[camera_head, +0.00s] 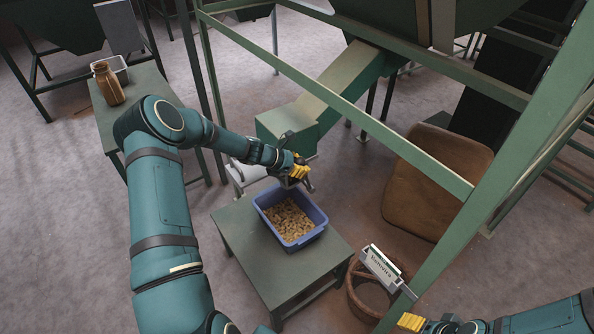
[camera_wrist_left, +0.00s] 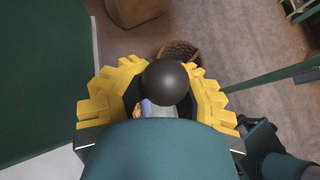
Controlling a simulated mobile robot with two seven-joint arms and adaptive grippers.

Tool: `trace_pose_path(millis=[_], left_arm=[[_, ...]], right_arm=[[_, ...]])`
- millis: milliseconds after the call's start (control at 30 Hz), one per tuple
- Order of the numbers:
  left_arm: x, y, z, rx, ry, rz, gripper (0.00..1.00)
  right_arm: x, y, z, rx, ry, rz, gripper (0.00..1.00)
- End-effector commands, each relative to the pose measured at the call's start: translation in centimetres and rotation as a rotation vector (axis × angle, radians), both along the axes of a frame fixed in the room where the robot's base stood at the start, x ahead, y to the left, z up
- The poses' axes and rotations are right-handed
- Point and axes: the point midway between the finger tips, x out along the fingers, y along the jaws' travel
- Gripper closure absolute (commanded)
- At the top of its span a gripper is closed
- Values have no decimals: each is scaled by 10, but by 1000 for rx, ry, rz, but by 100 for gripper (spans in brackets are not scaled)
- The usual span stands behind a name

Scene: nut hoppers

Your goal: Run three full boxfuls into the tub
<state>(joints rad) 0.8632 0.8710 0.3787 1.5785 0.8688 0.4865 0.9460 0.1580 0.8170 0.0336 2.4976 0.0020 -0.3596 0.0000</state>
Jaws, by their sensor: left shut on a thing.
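The blue tub (camera_head: 312,222) stands on a low green table (camera_head: 240,228) with a layer of tan nuts in it. Above and behind it, the green metering box (camera_head: 290,125) sits at the low end of the sloping chute (camera_head: 340,80). My left gripper (camera_head: 299,172) is above the tub's far edge, shut on a dark ball knob (camera_wrist_left: 167,82) that shows between its yellow fingers in the wrist view. The lever below the knob is mostly hidden. My right gripper (camera_head: 411,322) shows only in part at the bottom edge; its opening is unclear.
A green frame post (camera_head: 500,160) and rail (camera_head: 350,105) stand close to the right. A wicker basket (camera_head: 368,296) and a brown sack (camera_head: 430,185) are on the floor. A side table at left holds a brown jar (camera_head: 109,84). A label plate (camera_head: 381,266) hangs near the basket.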

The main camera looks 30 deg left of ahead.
Motion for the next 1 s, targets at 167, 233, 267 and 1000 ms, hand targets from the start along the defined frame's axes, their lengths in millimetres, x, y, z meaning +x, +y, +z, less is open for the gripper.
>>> trace_pose_path(millis=[167,233,267,1000], left_arm=[[8,-7,10,-10,-15,-12,100],[8,-8,11,-10,-15,-11,100],[8,-7,11,-10,-15,-11,100],[5,-3,6,-4,-7,-5,38]], right_arm=[[0,0,1,0,0,0,35],[0,0,1,0,0,0,35],[0,0,1,0,0,0,35],[0,0,0,0,0,0,35]])
